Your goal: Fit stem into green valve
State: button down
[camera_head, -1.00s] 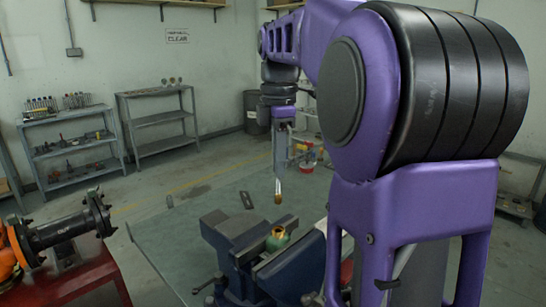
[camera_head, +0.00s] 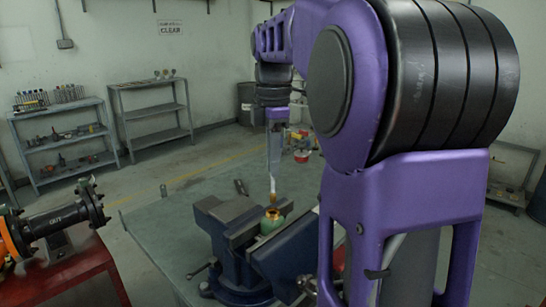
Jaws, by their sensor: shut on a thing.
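The green valve (camera_head: 270,223) with a brass-coloured top opening is clamped in the blue bench vise (camera_head: 232,222). My gripper (camera_head: 273,172) points down above the valve and is shut on the stem (camera_head: 272,187). The stem hangs about upright, light-coloured above with a brass-coloured lower end. Its lower end appears at or just above the valve's opening in the picture. I cannot tell whether it touches. The upper part of the stem is hidden between the fingers.
The vise stands on a grey-green table (camera_head: 165,235) with free room to its left. A small dark part (camera_head: 241,187) lies behind the vise. A red stand (camera_head: 70,280) with an orange and black pipe assembly (camera_head: 50,225) is at left. Shelves (camera_head: 60,140) line the wall.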

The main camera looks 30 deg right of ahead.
aim_at(273, 192)
jog(key=shift+f, duration=0.6)
jog(key=shift+p, duration=0.55)
dwell(1.4)
jog(key=shift+f+b, duration=1.8)
jog(key=shift+f, duration=1.3)
jog(key=c, duration=0.8)
grip_release()
notch_tip(273, 192, up, 17)
jog(key=p, duration=0.4)
jog(key=shift+r, duration=0.2)
